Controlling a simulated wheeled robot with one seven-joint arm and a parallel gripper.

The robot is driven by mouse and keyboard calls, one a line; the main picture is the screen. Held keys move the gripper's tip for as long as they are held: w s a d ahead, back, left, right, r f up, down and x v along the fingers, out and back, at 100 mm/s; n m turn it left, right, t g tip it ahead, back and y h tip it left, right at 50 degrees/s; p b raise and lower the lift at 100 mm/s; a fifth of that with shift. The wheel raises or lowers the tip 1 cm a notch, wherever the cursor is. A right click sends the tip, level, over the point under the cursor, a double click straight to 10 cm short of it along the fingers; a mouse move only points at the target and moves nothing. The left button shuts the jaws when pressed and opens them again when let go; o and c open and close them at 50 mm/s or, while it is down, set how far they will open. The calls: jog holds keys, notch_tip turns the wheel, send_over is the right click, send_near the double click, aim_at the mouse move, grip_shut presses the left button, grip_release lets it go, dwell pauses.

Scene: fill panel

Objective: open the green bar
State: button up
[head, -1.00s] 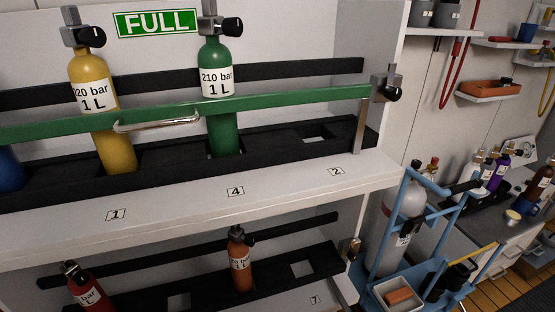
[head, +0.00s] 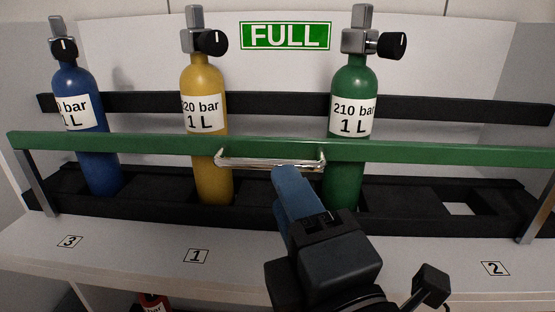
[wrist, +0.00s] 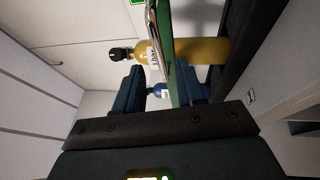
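The green bar (head: 430,152) runs across the front of the rack's upper shelf, in front of the cylinders. A chrome handle (head: 270,163) is fixed to its front; it also shows in the wrist view (wrist: 153,40). My gripper (head: 285,172) has blue fingers and is at the handle's right half, seen from behind. In the wrist view my gripper (wrist: 160,88) is open, its fingers well apart, with the green bar (wrist: 166,25) reaching down between them, nearer the right finger. I cannot tell whether a finger touches the handle.
Blue (head: 93,150), yellow (head: 212,150) and green (head: 345,180) cylinders stand behind the bar in a black holder (head: 270,212). An empty slot (head: 459,208) lies at the right. A white ledge (head: 130,250) with number labels runs in front. A FULL sign (head: 285,36) hangs behind.

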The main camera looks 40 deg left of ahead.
aim_at(273, 161)
jog(key=shift+p+x, duration=0.8)
jog(key=shift+x, duration=2.4)
jog(key=shift+c, duration=0.4)
grip_shut()
